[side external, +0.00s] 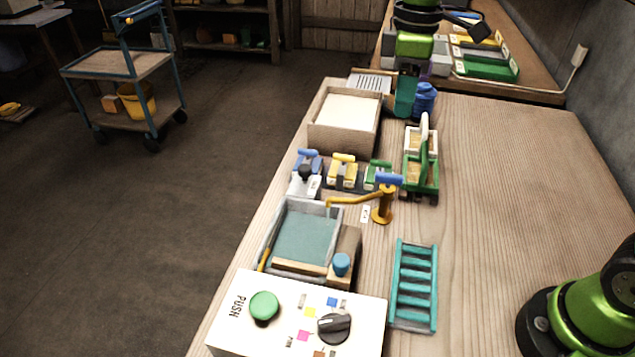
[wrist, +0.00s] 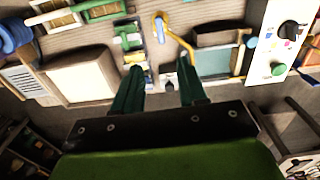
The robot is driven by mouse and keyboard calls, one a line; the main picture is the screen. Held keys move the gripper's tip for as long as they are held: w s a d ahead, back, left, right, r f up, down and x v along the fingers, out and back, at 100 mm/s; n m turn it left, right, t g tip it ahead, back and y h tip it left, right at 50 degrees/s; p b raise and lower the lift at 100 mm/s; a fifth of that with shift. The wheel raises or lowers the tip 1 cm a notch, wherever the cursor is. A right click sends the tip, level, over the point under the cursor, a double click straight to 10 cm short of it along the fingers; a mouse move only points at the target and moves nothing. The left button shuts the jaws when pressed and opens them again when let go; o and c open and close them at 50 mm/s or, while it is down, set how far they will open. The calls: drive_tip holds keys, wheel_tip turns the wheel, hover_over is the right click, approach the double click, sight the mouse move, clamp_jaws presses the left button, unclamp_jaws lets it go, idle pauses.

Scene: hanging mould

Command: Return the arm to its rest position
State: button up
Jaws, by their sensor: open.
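My gripper (side external: 405,97) is at the far end of the table in the side external view, its teal fingers pointing down near a dark blue stacked object (side external: 424,100). In the wrist view my gripper (wrist: 160,80) has its two teal fingers well apart, with nothing between them. The tips of the fingers appear over the front edge of the worktop, with small coloured clamp-like pieces beyond them. Whether the fingers touch anything cannot be told. No rest marker shows.
A wooden box with a pale inside (side external: 314,133), a grey tub (side external: 265,247), a yellow crane-like arm (side external: 383,210), a teal ladder-like rack (side external: 414,285) and a white button panel (side external: 240,320) line the worktop. A green-and-white carrier (side external: 421,180) stands nearby.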

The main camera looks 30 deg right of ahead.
drive_tip(key=shift+r, duration=0.4)
drive_tip(key=s+d+f+m+t+y, duration=0.1)
drive_tip(key=s+d+m+t, duration=0.1)
drive_tip(key=s+m, duration=0.4)
drive_tip(key=s+d+f+m+t+y, duration=0.1)
drive_tip(key=s+d+f+m+t, duration=0.1)
drive_tip(key=s+m+t, duration=0.3)
drive_tip(key=s+d+m, duration=0.1)
drive_tip(key=s+m, duration=0.1)
drive_tip(key=s, duration=0.2)
drive_tip(key=shift+s+d, duration=0.3)
drive_tip(key=shift+s, duration=0.05)
